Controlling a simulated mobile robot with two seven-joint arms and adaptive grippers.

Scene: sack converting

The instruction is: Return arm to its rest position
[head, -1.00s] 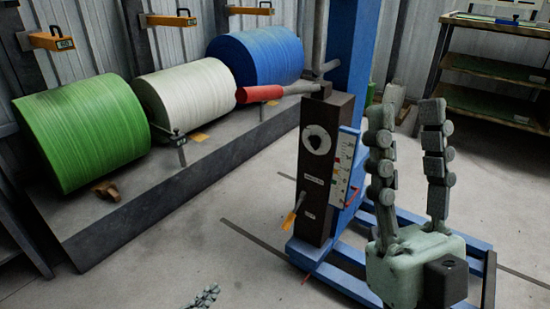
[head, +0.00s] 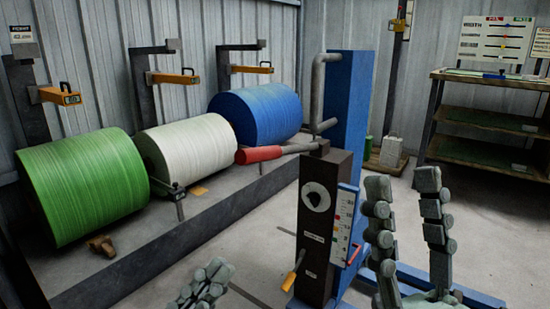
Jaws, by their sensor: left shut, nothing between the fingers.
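My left gripper (head: 213,274) shows only in part at the bottom edge of the head view, left of the middle. Its fingers are together, with nothing between them, over the floor in front of the roll platform. My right gripper (head: 403,182) stands at the lower right with its fingers pointing up. Its two fingers are apart and nothing shows between them. It is to the right of the dark machine box (head: 325,220) and in front of the blue post's base. The rest of the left arm is out of view.
Green (head: 82,188), white (head: 188,160) and blue (head: 256,108) rolls lie along a dark-edged platform (head: 150,250). A red-handled lever (head: 260,154) sticks out left from the box on the blue post (head: 350,100). Shelves (head: 490,118) stand back right. Floor shows between platform and machine.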

